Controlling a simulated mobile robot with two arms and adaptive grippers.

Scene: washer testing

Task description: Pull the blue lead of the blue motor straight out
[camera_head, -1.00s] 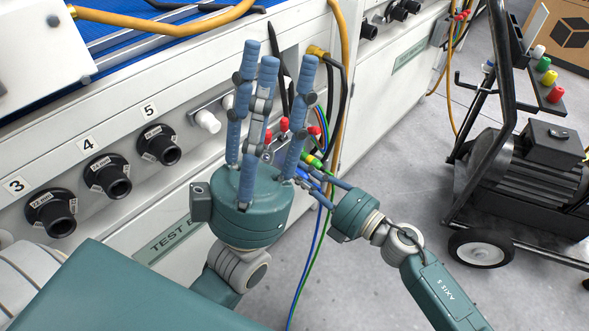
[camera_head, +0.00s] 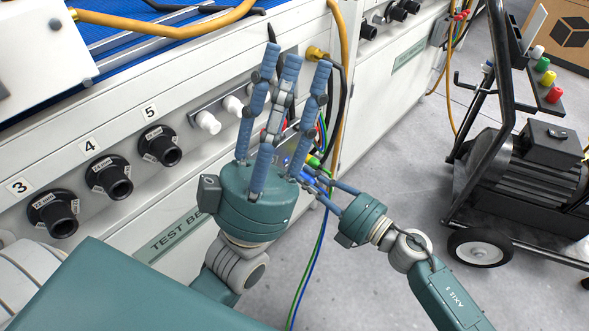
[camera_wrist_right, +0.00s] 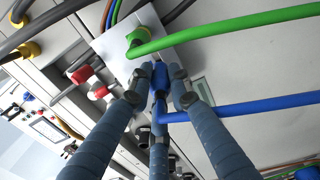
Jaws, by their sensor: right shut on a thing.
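My right gripper (camera_head: 307,174) reaches in from the lower right to the bench front. In the right wrist view, its fingers (camera_wrist_right: 160,88) are closed around the blue plug (camera_wrist_right: 160,80) of the blue lead (camera_wrist_right: 245,107). The lead runs off to the right from the plug. Fingers partly hide the plug's tip, so I cannot tell whether it is still in its socket in the pale plate (camera_wrist_right: 112,45). My left gripper (camera_head: 297,60) points upward with spread fingers, open and empty, partly covering the plugs in the head view. I cannot make out a blue motor.
A green lead (camera_wrist_right: 215,35) is plugged in beside the blue one. Red plugs (camera_wrist_right: 88,75) sit on the plate's other side. A cart (camera_head: 508,190) with a dark motor stands at the right. Grey floor (camera_head: 400,160) between bench and cart is clear.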

